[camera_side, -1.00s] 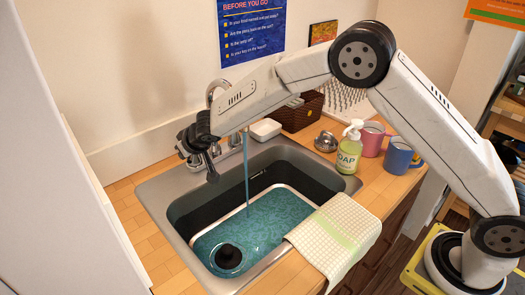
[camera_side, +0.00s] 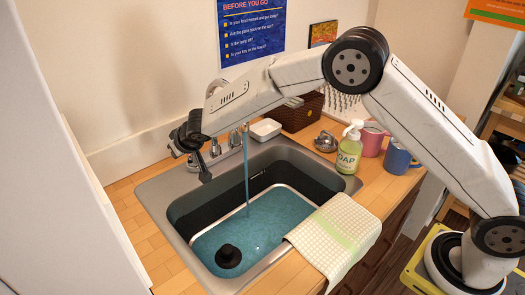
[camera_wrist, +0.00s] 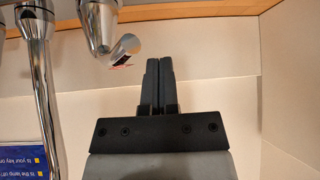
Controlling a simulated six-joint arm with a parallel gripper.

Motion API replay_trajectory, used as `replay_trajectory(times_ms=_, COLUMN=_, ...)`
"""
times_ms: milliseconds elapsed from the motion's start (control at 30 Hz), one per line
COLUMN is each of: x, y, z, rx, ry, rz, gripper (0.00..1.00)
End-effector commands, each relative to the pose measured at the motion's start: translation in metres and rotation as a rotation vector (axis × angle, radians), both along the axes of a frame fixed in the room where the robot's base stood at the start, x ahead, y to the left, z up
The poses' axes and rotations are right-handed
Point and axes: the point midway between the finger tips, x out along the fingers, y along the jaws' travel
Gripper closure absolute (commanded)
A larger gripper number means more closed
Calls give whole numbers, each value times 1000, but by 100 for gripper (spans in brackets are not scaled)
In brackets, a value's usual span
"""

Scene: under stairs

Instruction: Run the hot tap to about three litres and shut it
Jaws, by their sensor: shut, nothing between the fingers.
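My gripper (camera_wrist: 159,62) is shut and empty. In the wrist view its fingertips are just right of the chrome hot tap handle (camera_wrist: 125,48), which has a red mark; a small gap shows between them. In the side view my gripper (camera_side: 203,176) is over the sink's back left corner and hides most of that tap. The chrome spout (camera_wrist: 40,90) stands to the left in the wrist view. A stream of water (camera_side: 246,170) runs from the spout into the sink (camera_side: 150,194). Blue water (camera_side: 268,215) covers the sink floor around a black plug (camera_side: 228,256).
A checked cloth (camera_side: 335,235) hangs over the sink's front right edge. A soap bottle (camera_side: 349,148), pink mug (camera_side: 372,140) and blue mug (camera_side: 398,157) stand to the right. A white soap dish (camera_side: 265,129) and brown basket (camera_side: 300,115) are behind the sink.

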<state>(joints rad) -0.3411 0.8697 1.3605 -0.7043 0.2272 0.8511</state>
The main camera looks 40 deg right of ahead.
Motion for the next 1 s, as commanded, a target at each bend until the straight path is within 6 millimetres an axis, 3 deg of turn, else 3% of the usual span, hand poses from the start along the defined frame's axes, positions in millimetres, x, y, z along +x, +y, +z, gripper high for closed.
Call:
replay_trajectory(times_ms=300, x=12, y=19, z=4, rx=0, ry=0, rz=3, gripper=100)
replay_trajectory(times_ms=1000, x=-18, y=-25, z=60, rx=1, ry=-1, rz=-1, gripper=100)
